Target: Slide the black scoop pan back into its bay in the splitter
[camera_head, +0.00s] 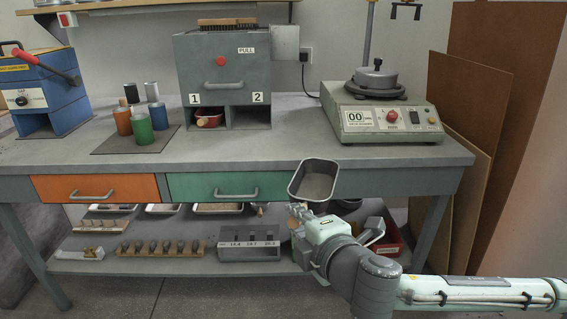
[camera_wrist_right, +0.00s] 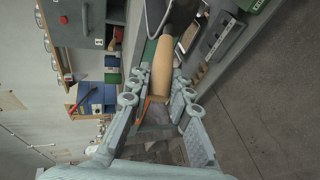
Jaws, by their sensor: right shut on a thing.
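The black scoop pan (camera_head: 314,182) is in the head view, at the bench's front edge, right of the green drawer. Its dark rim surrounds a grey-brown inside; I cannot tell whether it holds material. My right gripper (camera_head: 303,211) is shut on its wooden handle (camera_wrist_right: 162,68), between the fingers in the right wrist view. The grey splitter (camera_head: 222,70) stands at the back of the bench. Its bay 1 holds a red pan (camera_head: 209,118) with a wooden handle end. Its bay 2 (camera_head: 250,117) looks empty and dark. My left gripper is not in view.
A sieve shaker (camera_head: 385,120) stands right of the splitter. Several small cylinders (camera_head: 141,128) stand on a dark mat to the left, beside a blue machine (camera_head: 42,95). The bench top (camera_head: 255,152) before the splitter is clear. The lower shelf is crowded.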

